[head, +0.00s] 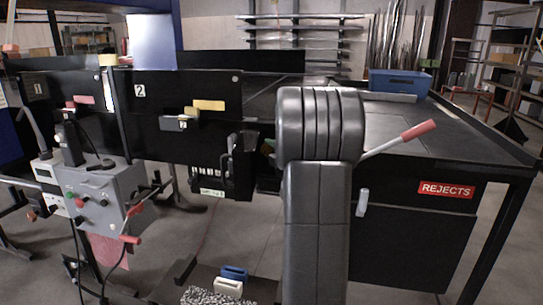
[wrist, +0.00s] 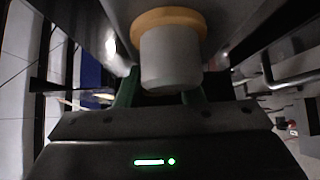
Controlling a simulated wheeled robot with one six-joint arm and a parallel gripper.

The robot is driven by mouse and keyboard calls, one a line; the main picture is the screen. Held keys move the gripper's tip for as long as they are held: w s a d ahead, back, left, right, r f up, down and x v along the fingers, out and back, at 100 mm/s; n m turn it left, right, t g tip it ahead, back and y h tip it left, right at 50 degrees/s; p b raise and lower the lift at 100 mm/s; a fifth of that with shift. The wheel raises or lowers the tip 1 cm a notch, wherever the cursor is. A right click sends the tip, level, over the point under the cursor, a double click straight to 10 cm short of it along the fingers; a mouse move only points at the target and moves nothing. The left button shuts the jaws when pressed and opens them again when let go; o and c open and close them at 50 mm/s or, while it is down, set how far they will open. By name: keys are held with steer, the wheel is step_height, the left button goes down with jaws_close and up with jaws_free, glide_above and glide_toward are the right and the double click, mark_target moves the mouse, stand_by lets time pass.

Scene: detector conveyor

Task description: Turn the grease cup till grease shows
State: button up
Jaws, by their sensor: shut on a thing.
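In the wrist view the grease cup (wrist: 170,62) is a pale grey, rounded cylinder hanging just in front of my gripper's palm. An orange-tan ring (wrist: 168,20) surrounds its upper end, against a dark surface; I cannot tell if the ring is grease or a collar. My gripper (wrist: 160,88) is shut on the cup, with a dark green finger at each side. The fingertips are partly hidden behind the cup. In the head view my own grey arm blocks the middle, and I cannot make out the cup there.
The black conveyor frame carries panels marked 1 and 2 (head: 140,90). A grey control box (head: 105,195) stands at left. At right are a red-tipped lever (head: 400,138), the REJECTS cabinet (head: 420,225) and a blue bin (head: 400,82). Shelving stands behind.

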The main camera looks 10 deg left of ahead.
steer(key=f+m+b, duration=0.1)
steer(key=b, duration=0.2)
steer(key=shift+t+y, duration=0.3)
steer(key=shift+t, duration=0.1)
steer(key=shift+r+b, duration=0.15)
steer(key=shift+b, duration=0.45)
steer(key=shift+r+m, duration=0.1)
steer(key=shift+m, duration=0.2)
steer(key=o, duration=1)
steer(key=v, duration=0.4)
steer(key=b+v, duration=0.1)
steer(key=v, duration=0.8)
steer(key=shift+s+d+f, duration=0.25)
steer(key=shift+s+f, duration=0.05)
steer(key=shift+s, duration=0.05)
